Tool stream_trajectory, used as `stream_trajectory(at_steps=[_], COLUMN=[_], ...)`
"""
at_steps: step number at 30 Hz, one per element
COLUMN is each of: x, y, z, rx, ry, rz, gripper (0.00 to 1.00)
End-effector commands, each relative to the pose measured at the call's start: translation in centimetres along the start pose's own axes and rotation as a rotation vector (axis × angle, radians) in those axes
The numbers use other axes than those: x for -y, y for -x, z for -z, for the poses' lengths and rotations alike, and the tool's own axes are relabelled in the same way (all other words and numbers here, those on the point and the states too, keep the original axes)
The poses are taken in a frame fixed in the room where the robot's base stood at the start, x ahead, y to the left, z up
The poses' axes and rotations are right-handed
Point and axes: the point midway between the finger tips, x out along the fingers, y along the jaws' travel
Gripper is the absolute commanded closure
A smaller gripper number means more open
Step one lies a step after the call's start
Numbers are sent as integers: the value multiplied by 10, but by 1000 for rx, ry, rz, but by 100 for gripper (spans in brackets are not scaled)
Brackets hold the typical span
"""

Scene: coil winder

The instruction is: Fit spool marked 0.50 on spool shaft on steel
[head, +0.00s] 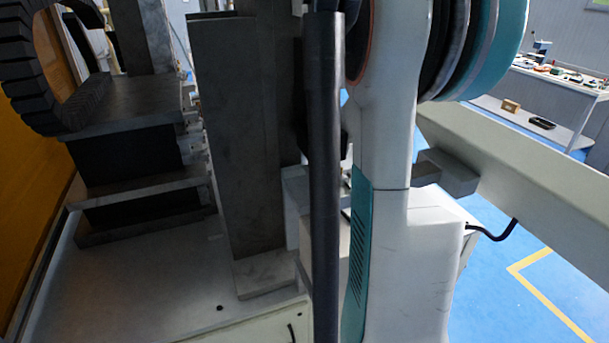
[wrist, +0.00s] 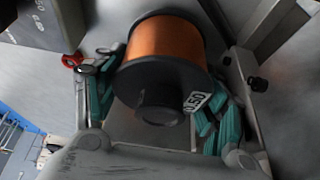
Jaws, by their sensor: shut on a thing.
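The spool marked 0.50 (wrist: 168,38) has orange wire and black flanges, with a white label on its near flange, in the wrist view. My gripper (wrist: 158,98) is shut on this spool, with grey and teal fingers on both sides of it. A round hub sticks out from the near flange. The far end of the spool is hidden by the wire and flange, so I cannot tell whether it touches a shaft. I cannot make out the spool shaft in either view. In the head view my arm blocks the middle, and the spool and gripper do not show.
In the head view a grey steel upright (head: 235,130) stands on a pale machine bed (head: 150,285), beside a stepped block (head: 125,165) and a dark toothed wheel (head: 30,70). A bench (head: 555,88) with small items stands far right. Blue floor is clear at lower right.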

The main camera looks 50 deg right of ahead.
Motion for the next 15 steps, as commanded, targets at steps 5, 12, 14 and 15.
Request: stream_trajectory(at_steps=[5,12,14,15], x=[0,0,0,0], y=[-5,-10,-10,-9], z=[-2,-4,-4,-4], rx=[0,0,0,0], ry=[0,0,0,0], rz=[0,0,0,0], gripper=[80,80,26,17])
